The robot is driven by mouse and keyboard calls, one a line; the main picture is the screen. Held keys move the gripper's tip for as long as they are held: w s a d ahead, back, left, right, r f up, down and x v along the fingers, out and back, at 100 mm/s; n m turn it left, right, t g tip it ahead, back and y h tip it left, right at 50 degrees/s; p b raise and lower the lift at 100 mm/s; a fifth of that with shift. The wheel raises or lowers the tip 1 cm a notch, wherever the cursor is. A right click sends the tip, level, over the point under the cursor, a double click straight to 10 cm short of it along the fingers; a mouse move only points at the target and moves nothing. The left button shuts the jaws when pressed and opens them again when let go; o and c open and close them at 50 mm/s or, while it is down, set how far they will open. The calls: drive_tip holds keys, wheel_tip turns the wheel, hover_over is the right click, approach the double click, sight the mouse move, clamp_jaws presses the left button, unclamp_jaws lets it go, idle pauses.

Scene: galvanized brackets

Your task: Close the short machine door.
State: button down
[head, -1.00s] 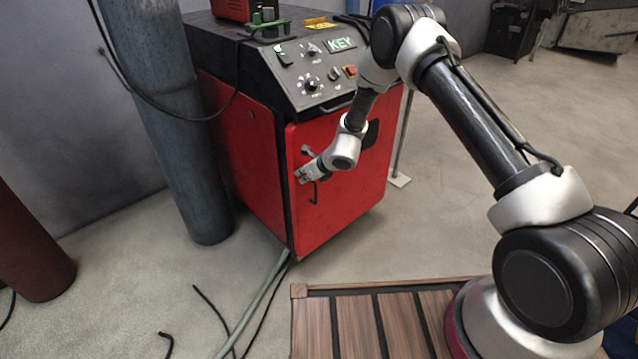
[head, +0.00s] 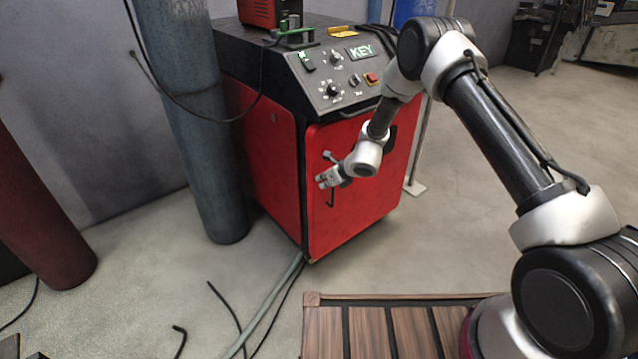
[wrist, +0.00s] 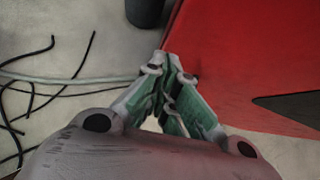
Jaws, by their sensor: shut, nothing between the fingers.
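The short machine door (head: 350,222) is the red front panel of the low machine, below its sloped control panel. A dark strip runs down its left edge; I cannot tell whether it is fully flush with the body. A thin dark handle (head: 332,198) shows near that edge. My gripper (head: 321,182) is shut and empty, in front of the door's left part near the handle. In the wrist view the fingertips (wrist: 170,62) are together beside a red surface (wrist: 245,60), which fills the right side. Whether they touch it is unclear.
A grey-blue cylinder (head: 195,130) stands left of the machine, and a dark red cylinder (head: 45,220) farther left. Hose and cables (head: 265,310) lie on the floor before the machine. A slatted wooden platform (head: 365,330) is at the front. Floor to the right is open.

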drive_tip(key=s+d+r+n+g+y, duration=0.1)
drive_tip(key=s+d+r+n+g, duration=0.15)
drive_tip(key=s+r+n, duration=0.4)
drive_tip(key=s+d+r+n+g, duration=0.2)
drive_tip(key=s+d+r, duration=0.15)
drive_tip(key=s, duration=0.55)
drive_tip(key=s+d+r+n+g+y, duration=0.1)
drive_tip(key=s+d+r+n+g, duration=0.1)
drive_tip(key=s+d+r+n, duration=0.4)
drive_tip(key=s+d+r+n+t+h, duration=0.4)
drive_tip(key=s+d+r+n+h, duration=0.4)
drive_tip(key=s+d+r, duration=1.6)
drive_tip(key=shift+s+d+r+n+t, duration=0.15)
drive_tip(key=shift+d+r+n+t, duration=0.25)
drive_tip(key=shift+r+n, duration=1.55)
